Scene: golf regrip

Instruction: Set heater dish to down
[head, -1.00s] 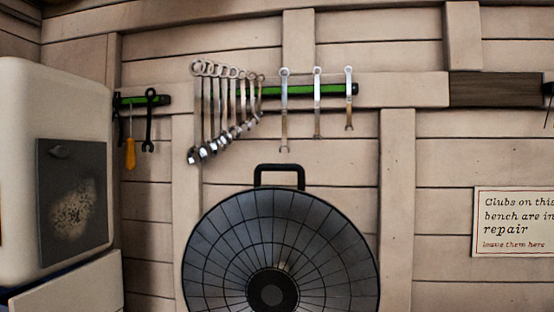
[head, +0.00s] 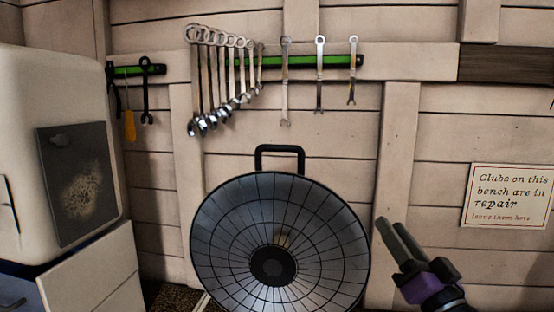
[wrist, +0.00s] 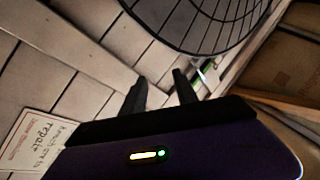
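The heater dish (head: 235,215) is a large round dark-grey bowl with a wire grille and a dark round hub (head: 273,265). It faces me in the lower middle of the head view, and a black loop handle (head: 280,150) rises from its top rim. Part of the dish (wrist: 205,28) shows at the top of the wrist view. My gripper (head: 391,224) is to the right of the dish in the head view, apart from it. In the wrist view its two fingers (wrist: 160,80) stand apart with nothing between them.
Wrenches (head: 320,75) hang on a green rack (head: 272,62) on the plank wall behind. A pale cabinet (head: 60,90) stands at the left. A repair sign (head: 506,195) is on the wall at the right.

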